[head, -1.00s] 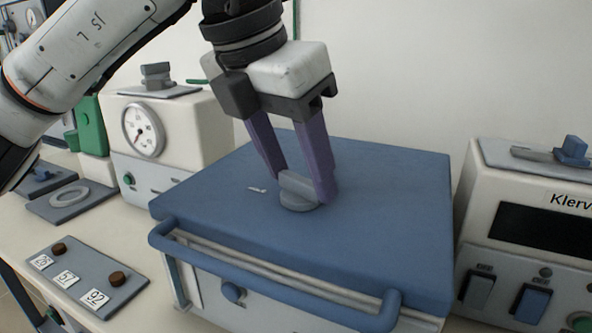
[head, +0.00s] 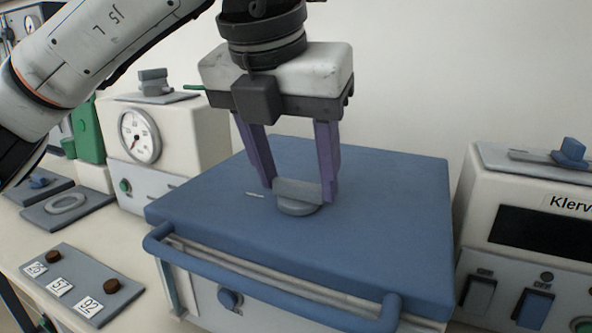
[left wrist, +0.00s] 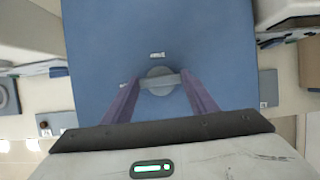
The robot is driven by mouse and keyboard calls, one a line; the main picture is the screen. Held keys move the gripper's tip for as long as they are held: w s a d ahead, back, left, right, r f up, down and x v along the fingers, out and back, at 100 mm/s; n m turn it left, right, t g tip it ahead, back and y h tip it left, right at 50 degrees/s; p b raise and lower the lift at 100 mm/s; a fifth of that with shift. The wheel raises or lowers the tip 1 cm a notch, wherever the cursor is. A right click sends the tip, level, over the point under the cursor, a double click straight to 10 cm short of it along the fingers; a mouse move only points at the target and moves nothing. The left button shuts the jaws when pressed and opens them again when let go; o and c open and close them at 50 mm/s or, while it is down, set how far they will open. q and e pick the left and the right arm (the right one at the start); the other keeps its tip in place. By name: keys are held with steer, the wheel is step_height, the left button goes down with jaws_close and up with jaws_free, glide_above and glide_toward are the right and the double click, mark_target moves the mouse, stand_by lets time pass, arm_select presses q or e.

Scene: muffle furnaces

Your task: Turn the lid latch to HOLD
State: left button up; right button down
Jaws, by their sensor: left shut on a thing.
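The lid latch (head: 298,195) is a grey round knob with a raised bar, on top of the blue furnace lid (head: 390,200). My left gripper (head: 300,190) comes down from above, with its purple fingers shut on the two ends of the latch bar. In the left wrist view the latch (left wrist: 159,80) sits between the fingertips, with its bar lying nearly across the picture. A small pale label (head: 255,195) lies on the lid just left of the latch; its text is too small to read. My right gripper is not in view.
A blue handle bar (head: 270,285) runs along the lid's front, above a blue knob (head: 229,299). A cream unit with a gauge (head: 140,135) stands at left, another with a dark display (head: 540,235) at right. A numbered plate (head: 75,285) lies front left.

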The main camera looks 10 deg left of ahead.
arm_select(q)
steer(key=o, duration=1)
steer(key=shift+o, duration=0.2)
steer(key=p+v, duration=0.2)
steer(key=v, duration=0.8)
steer(key=shift+r, duration=0.2)
steer(key=shift+s, duration=0.15)
